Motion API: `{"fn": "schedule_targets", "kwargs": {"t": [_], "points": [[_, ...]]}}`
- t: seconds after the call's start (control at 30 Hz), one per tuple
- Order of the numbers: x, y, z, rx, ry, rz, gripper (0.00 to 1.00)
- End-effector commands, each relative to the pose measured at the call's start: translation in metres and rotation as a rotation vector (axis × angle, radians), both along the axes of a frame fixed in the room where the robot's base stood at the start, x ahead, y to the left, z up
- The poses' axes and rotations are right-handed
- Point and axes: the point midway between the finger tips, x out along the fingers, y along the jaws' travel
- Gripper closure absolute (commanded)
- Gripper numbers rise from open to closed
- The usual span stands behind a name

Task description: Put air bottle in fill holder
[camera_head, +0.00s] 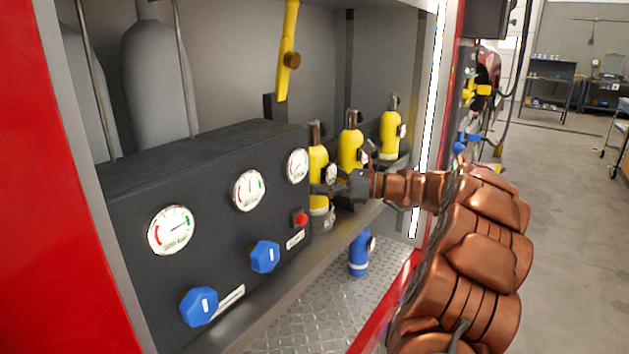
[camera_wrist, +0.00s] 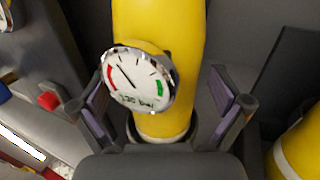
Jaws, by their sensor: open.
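A yellow air bottle (camera_head: 318,160) with a round pressure gauge stands upright just right of the black control panel. Its base sits at a grey ring-shaped holder (camera_head: 323,217), partly hidden by my gripper. My gripper (camera_head: 332,188) is open around this bottle. In the wrist view, the yellow bottle (camera_wrist: 146,25) rises between the two spread fingers of my gripper (camera_wrist: 163,92), with gaps visible on both sides. The gauge faces the camera, and a dark ring surrounds the bottle's base.
Two more yellow bottles (camera_head: 350,147) (camera_head: 390,131) stand farther right on the shelf. The black panel (camera_head: 210,200) has gauges, blue knobs and a red button (camera_head: 300,219). A blue bottle (camera_head: 359,254) stands on the metal floor below. Open floor lies to the right.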

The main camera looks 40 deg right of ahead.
Motion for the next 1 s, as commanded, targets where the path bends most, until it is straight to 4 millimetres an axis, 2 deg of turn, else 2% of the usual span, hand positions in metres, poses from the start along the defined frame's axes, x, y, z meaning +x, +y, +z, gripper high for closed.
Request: {"fn": "schedule_targets", "kwargs": {"t": [0.3,0.5,0.7,1.0], "points": [[-0.045,-0.041,-0.001,-0.002,-0.002,-0.003,0.0],[-0.068,-0.061,-0.002,0.0,0.0,-0.003,0.0],[-0.08,-0.069,-0.001,0.0,0.0,-0.001,0.0],[-0.081,-0.07,-0.001,0.0,0.0,0.0,0.0]]}}
